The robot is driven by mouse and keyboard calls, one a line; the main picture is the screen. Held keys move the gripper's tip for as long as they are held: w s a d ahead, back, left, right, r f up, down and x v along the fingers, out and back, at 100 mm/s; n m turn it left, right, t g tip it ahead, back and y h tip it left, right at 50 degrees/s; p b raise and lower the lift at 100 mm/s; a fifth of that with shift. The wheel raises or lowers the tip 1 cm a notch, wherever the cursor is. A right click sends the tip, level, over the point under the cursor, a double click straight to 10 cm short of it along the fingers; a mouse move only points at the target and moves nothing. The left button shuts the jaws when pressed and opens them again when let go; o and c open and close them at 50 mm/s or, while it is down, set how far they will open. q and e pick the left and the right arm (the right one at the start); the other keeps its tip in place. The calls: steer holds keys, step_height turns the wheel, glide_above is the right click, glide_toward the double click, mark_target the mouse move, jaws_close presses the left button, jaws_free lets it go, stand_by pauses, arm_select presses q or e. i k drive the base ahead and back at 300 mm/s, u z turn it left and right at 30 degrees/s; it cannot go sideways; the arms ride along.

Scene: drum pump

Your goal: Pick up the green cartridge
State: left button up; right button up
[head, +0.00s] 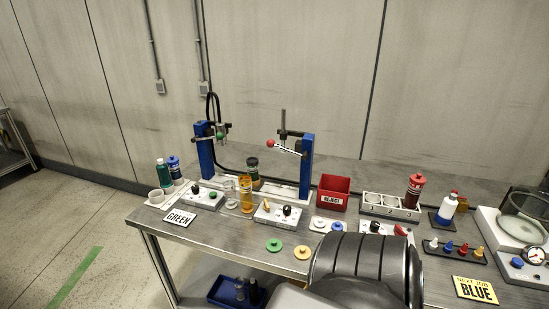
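A green cylinder with a pale cap, which looks like the green cartridge (162,174), stands upright at the left end of the steel table. A darker cylinder with a blue top (174,168) stands right beside it. Another dark cylinder with a greenish top (253,174) stands under the blue-posted rig, behind a yellow-orange clear cylinder (246,195). Neither of my grippers is in view.
A red REJECT bin (333,193), a white holder with round wells (385,205) and a red-capped bottle (414,190) are farther right.

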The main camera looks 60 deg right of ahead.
mark_target(252, 162)
steer(key=z, duration=2.65)
steer(key=i, duration=0.5)
steer(key=u, duration=0.15)
